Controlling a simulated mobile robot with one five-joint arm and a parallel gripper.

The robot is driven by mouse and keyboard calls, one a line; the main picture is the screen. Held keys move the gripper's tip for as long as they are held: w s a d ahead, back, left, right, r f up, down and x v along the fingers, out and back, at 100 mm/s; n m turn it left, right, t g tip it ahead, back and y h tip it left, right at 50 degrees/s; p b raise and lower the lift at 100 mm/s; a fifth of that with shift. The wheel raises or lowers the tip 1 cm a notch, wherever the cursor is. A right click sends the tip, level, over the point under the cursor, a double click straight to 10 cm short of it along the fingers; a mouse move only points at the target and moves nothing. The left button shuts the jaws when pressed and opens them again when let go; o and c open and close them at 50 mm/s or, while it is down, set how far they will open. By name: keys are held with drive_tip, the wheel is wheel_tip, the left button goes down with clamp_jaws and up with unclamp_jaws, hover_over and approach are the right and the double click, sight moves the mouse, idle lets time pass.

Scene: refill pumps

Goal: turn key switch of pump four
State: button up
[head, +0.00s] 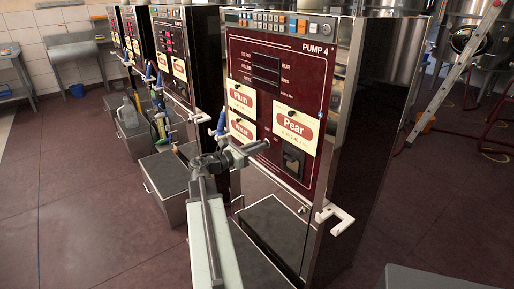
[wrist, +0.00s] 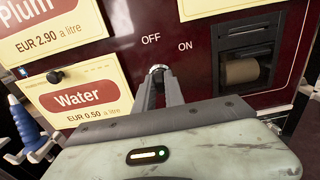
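Pump 4 (head: 275,95) stands in the middle of the head view, its dark red front panel turned to me. In the wrist view the key switch (wrist: 158,69) is a small round metal piece below the OFF and ON labels. My gripper (wrist: 159,80) reaches up to it, with one finger on each side and a narrow gap between them. The fingertips overlap the switch in this view, and I cannot tell whether they press on it. The key itself is mostly hidden. In the head view my gripper (head: 262,145) is at the lower part of the panel.
A Pear card (head: 295,128) hangs above a dark receipt slot (wrist: 243,68) right of the switch. A Water card (wrist: 80,98) is close on the left. A white bracket (head: 335,215) juts from the pump's lower right. More pumps stand to the left; a ladder (head: 460,70) leans at right.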

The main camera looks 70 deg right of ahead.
clamp_jaws()
drive_tip(key=m, duration=1.1)
drive_tip(key=shift+a+m, duration=0.1)
drive_tip(key=shift+m, duration=0.3)
idle(0.5)
drive_tip(key=o, duration=0.6)
unclamp_jaws()
